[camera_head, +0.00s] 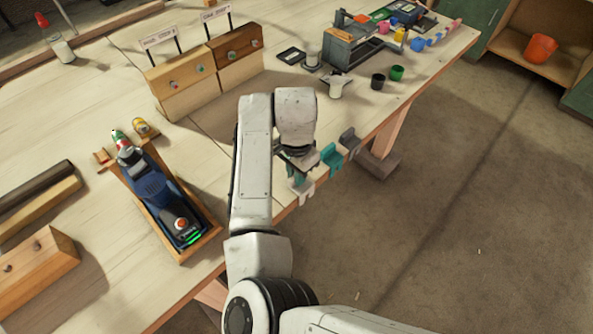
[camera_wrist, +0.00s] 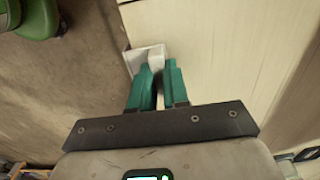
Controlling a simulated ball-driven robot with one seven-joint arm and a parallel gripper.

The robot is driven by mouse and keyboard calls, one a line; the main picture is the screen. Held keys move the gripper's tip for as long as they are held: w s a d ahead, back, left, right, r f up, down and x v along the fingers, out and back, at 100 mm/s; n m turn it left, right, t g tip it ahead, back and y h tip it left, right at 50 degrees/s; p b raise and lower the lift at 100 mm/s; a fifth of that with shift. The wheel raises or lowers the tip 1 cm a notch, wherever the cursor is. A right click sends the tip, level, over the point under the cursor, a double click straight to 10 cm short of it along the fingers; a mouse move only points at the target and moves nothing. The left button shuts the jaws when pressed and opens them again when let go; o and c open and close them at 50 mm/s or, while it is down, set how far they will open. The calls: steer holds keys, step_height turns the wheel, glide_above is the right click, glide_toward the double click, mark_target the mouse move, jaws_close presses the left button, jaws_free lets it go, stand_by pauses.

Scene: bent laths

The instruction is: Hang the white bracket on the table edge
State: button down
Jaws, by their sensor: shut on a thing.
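The white bracket (camera_head: 305,192) is at the table edge, just below my gripper (camera_head: 297,174) in the head view. In the wrist view the white bracket (camera_wrist: 147,57) shows at the tips of my gripper's green fingers (camera_wrist: 158,70), which are shut on it. It lies along the line between the pale table top (camera_head: 105,265) and the floor. I cannot tell whether the bracket touches the edge or sits over it. My fingers hide part of it.
A teal bracket (camera_head: 332,156) and a grey bracket (camera_head: 349,139) sit on the same edge close to my gripper. A blue tool (camera_head: 160,195) lies in a wooden tray to the left. Wooden blocks (camera_head: 182,80) stand farther back.

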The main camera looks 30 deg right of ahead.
steer(key=shift+f, duration=0.25)
steer(key=c, duration=1)
jaws_free()
steer(key=shift+c, duration=0.2)
steer(key=shift+r+p, duration=3.1)
steer(key=shift+r, duration=0.45)
